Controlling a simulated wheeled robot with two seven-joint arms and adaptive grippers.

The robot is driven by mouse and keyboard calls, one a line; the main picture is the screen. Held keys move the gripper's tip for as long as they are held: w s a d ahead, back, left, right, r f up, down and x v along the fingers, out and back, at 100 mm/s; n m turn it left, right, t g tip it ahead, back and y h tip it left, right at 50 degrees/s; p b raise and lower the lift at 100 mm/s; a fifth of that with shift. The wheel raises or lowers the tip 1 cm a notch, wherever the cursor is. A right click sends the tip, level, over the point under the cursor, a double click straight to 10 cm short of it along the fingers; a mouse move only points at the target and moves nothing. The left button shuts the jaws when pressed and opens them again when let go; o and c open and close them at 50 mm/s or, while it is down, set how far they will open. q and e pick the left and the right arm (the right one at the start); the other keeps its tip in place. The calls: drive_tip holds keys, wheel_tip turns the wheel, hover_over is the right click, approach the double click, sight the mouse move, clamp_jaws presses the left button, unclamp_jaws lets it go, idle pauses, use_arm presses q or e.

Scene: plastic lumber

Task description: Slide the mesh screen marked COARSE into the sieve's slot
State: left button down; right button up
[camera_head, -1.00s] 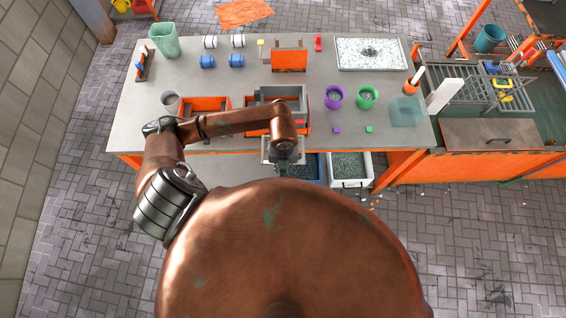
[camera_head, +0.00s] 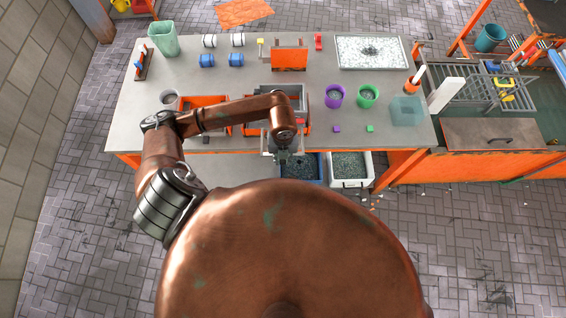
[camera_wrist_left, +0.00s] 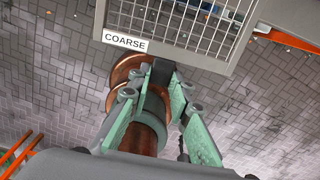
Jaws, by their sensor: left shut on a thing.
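The mesh screen marked COARSE (camera_wrist_left: 190,25) is a light grey framed grid at the top of the left wrist view, with its white label (camera_wrist_left: 125,41) legible. My left gripper (camera_wrist_left: 160,80) is shut on the dark tab (camera_wrist_left: 163,72) at the screen's near edge. In the head view, my left gripper (camera_head: 284,153) is at the table's front edge, and my own arm hides most of the screen. What I take for the sieve is a grey box (camera_head: 297,91) behind the arm, partly covered. Its slot cannot be made out. My right gripper is not in view.
Orange trays (camera_head: 204,101) stand beside the grey box. A purple cup (camera_head: 334,96) and a green cup (camera_head: 368,96) stand to the right. An orange holder (camera_head: 289,59) stands behind. Bins of granules (camera_head: 349,166) sit below the front edge.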

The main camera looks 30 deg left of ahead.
use_arm(q)
drive_tip(key=shift+w+a+b, duration=0.15)
drive_tip(key=shift+w+a, duration=0.2)
drive_tip(key=shift+w, duration=0.2)
drive_tip(key=shift+w+a+b, duration=0.15)
drive_tip(key=shift+w+a, duration=0.15)
drive_tip(key=shift+w, duration=0.2)
drive_tip(key=shift+b, duration=0.3)
idle(0.8)
drive_tip(key=shift+w+a+b, duration=0.4)
drive_tip(key=shift+w+a, duration=0.15)
drive_tip(key=shift+w, duration=0.35)
drive_tip(key=shift+w+a+b, duration=0.3)
drive_tip(key=shift+w+a, duration=0.05)
drive_tip(key=shift+w, duration=0.25)
drive_tip(key=shift+w+a+b, duration=0.25)
drive_tip(key=shift+w+a, duration=0.1)
drive_tip(key=shift+w, duration=0.25)
drive_tip(key=shift+w+a+b, duration=0.35)
drive_tip(key=shift+w+a, duration=0.1)
drive_tip(key=shift+w, duration=0.25)
drive_tip(key=shift+w+a+b, duration=0.35)
drive_tip(key=shift+w+a, duration=0.1)
drive_tip(key=shift+w, duration=0.25)
